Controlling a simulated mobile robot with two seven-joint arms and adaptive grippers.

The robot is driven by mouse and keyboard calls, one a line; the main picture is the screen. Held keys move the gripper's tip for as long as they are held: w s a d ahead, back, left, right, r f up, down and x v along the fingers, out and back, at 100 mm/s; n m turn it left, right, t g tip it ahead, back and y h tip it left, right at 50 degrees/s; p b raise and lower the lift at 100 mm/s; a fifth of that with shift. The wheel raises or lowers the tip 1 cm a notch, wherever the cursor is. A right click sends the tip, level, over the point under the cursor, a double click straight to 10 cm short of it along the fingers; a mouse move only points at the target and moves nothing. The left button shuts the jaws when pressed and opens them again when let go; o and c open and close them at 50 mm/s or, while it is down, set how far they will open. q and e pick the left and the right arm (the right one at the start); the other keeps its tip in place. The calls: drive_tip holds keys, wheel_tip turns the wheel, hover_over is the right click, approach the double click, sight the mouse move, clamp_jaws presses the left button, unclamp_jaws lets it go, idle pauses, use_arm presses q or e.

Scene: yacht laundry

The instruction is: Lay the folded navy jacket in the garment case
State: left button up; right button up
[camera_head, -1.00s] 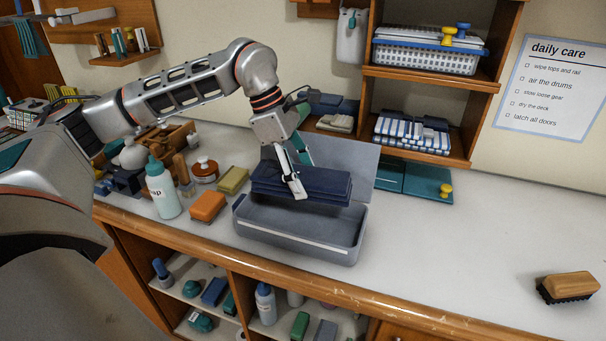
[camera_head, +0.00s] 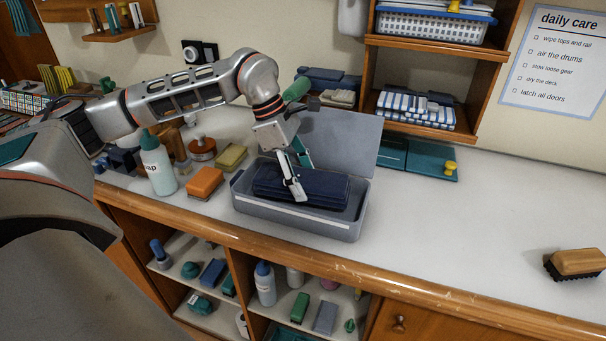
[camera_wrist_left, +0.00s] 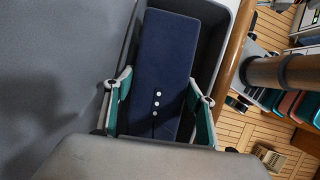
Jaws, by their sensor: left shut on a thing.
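The folded navy jacket (camera_head: 318,186) is inside the open grey garment case (camera_head: 300,222) on the counter. My left gripper (camera_head: 296,176) reaches down into the case and is shut on the jacket near its left part. In the left wrist view the jacket (camera_wrist_left: 166,60) shows white buttons, and the fingers of the left gripper (camera_wrist_left: 158,108) stand on both sides of it. The case wall (camera_wrist_left: 213,50) runs close beside the jacket there. Whether the jacket touches the case floor is hidden. My right gripper is not in view.
The case lid (camera_head: 345,140) stands open behind. A soap bottle (camera_head: 158,165), an orange sponge (camera_head: 205,182) and a yellow sponge (camera_head: 231,157) stand left of the case. A wooden brush (camera_head: 577,262) lies far right. The counter between is clear.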

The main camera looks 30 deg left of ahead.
use_arm(q)
drive_tip(key=shift+f, duration=0.2)
idle(0.5)
drive_tip(key=shift+f, duration=0.35)
drive_tip(key=shift+f+b, duration=0.6)
drive_tip(key=shift+f, duration=0.35)
drive_tip(key=o, duration=1.2)
drive_tip(key=shift+o, duration=0.2)
